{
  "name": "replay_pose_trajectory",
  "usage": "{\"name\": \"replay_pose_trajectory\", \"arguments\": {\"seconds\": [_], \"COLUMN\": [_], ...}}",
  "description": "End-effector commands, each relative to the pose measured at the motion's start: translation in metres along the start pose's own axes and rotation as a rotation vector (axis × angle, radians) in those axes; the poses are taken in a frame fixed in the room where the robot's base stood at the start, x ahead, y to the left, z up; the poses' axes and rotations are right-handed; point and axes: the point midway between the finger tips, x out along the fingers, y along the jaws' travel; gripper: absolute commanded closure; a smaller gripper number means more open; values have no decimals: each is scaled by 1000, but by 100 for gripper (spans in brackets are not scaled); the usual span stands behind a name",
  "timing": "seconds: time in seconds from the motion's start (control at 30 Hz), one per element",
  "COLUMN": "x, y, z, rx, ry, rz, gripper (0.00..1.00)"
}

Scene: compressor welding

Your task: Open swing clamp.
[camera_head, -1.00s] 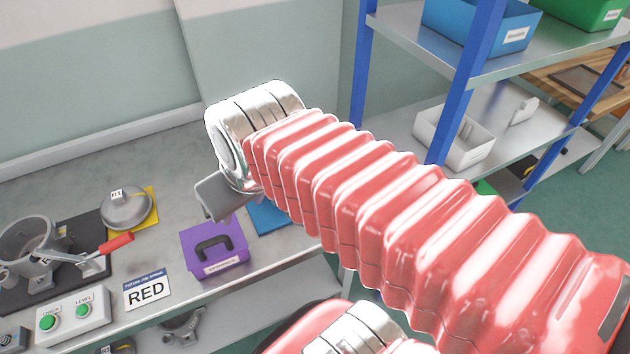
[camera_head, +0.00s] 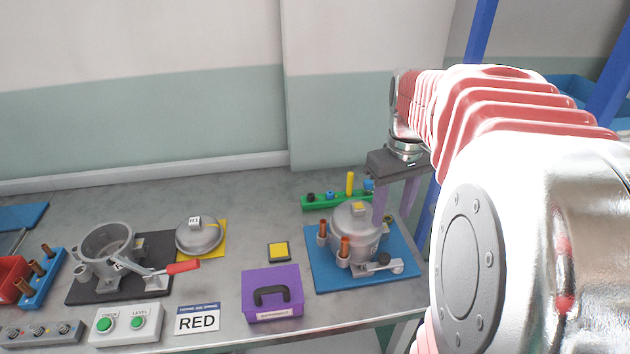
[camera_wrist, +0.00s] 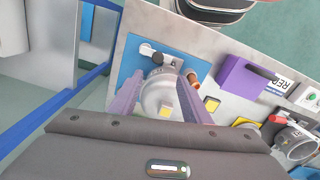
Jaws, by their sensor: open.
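A silver compressor (camera_head: 355,232) stands upright on a blue plate (camera_head: 320,275) at the right of the bench, with copper stubs on its side. A metal clamp lever (camera_head: 377,268) with a dark round knob lies at the plate's front; it also shows in the wrist view (camera_wrist: 150,52). My gripper (camera_head: 392,215) is open, pointing down beside the compressor's right side; its purple fingers also show in the wrist view (camera_wrist: 163,80), with the compressor (camera_wrist: 160,100) between and beyond them. I cannot tell if they touch it. Another clamp with a red handle (camera_head: 183,267) lies across an open grey pot (camera_head: 107,243).
A purple box (camera_head: 272,293) with a black handle sits left of the blue plate. A green rack (camera_head: 322,202) stands behind it. A silver lid (camera_head: 198,235) is on a yellow mat.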

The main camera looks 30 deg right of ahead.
Motion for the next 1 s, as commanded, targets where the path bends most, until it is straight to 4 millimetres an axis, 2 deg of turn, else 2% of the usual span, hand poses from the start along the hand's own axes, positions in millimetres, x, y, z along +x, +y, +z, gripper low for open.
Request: {"name": "replay_pose_trajectory", "arguments": {"seconds": [0.1, 0.57, 0.77, 1.0], "x": [2, 7, 27, 64], "y": [8, 7, 7, 6], "z": [0, 0, 0, 1], "rx": [2, 1, 1, 1], "ry": [-12, -13, -14, -14], "rz": [-6, -7, -8, -8], "gripper": [57, 57, 57, 57]}}
